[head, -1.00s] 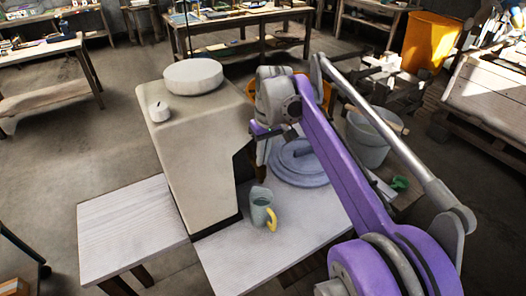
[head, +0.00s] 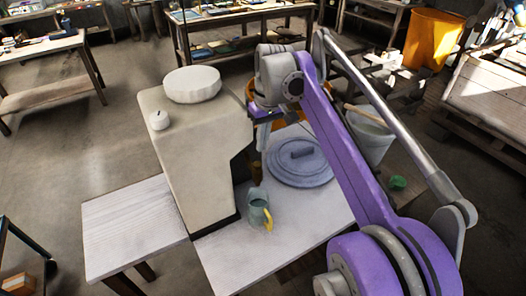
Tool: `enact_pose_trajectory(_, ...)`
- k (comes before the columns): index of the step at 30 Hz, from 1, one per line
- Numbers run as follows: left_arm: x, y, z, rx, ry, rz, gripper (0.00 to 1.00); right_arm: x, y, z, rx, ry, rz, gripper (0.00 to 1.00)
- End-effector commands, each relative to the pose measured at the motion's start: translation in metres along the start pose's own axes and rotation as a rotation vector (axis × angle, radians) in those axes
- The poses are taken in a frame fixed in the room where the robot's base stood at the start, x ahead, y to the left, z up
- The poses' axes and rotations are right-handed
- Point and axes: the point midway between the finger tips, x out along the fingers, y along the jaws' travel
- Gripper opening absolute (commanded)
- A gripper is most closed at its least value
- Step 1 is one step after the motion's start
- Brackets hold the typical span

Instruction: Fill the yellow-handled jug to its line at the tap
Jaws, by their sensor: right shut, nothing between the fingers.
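The grey-green jug (head: 257,205) with its yellow handle (head: 268,221) stands upright on the pale table, close to the foot of a tall beige dispenser (head: 190,150). The handle points toward the lower right. The jug's fill line and water level cannot be made out. A tap spout is not clearly visible; my right arm covers part of the dispenser's right side. My right gripper (head: 262,135) is shut and empty, pointing down beside the dispenser, above and behind the jug, apart from it. My left gripper is out of view.
A round blue-grey lid (head: 300,170) lies on the table right of the jug. A pale bucket (head: 369,140) stands behind my right arm, with a small green object (head: 397,183) nearby. The table (head: 255,250) is clear in front of the jug.

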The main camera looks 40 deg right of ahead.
Motion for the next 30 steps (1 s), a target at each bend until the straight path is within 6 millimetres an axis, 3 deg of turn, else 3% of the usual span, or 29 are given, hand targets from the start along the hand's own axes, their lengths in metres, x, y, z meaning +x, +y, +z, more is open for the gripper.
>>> enact_pose_trajectory(3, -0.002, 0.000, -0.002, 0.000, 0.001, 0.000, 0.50, -0.026, 0.000, 0.000, 0.001, 0.000, 0.000, 0.00)
enact_pose_trajectory(10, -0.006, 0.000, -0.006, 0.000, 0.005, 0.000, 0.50, -0.059, 0.001, 0.000, 0.001, 0.000, 0.000, 0.00)
enact_pose_trajectory(30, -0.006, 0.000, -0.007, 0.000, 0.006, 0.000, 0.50, -0.066, 0.001, 0.000, 0.001, 0.000, 0.000, 0.00)
